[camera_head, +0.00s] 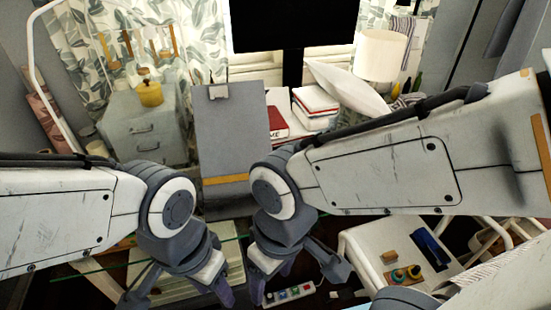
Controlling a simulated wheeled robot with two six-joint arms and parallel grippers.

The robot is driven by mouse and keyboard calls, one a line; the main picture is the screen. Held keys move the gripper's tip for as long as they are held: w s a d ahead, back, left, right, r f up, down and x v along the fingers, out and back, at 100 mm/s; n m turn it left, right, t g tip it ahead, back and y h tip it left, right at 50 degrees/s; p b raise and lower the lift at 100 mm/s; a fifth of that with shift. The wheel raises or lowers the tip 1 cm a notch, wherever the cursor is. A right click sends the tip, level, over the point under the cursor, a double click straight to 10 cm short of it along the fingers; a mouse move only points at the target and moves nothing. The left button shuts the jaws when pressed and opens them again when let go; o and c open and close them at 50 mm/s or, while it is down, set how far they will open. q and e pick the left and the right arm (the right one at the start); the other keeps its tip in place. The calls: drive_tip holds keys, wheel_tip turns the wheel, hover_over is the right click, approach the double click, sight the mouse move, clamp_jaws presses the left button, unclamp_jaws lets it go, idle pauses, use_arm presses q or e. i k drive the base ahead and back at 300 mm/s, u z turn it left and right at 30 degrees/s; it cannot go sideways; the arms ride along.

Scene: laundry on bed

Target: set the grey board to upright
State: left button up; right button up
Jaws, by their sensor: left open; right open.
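The grey board (230,130) stands in the middle of the head view, tall and flat, with a small light clip at its top edge and an orange strip across its lower part. It looks roughly upright; any slight lean is hard to tell. My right arm's wrist covers part of its lower right side. My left gripper (180,296) is open at the bottom of the view, below and left of the board. My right gripper (298,283) is open, below and right of it. Both look empty and apart from the board.
A grey drawer cabinet (145,125) with a yellow pot (149,93) stands left of the board. Folded cloths (315,103), a white pillow (345,90) and a lamp (380,54) are to the right. A white chair (365,240) and a power strip (290,293) are low right.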

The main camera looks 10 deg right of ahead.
sight(233, 133)
drive_tip(key=z, duration=0.45)
drive_tip(key=i, duration=1.05)
drive_tip(key=u, duration=0.65)
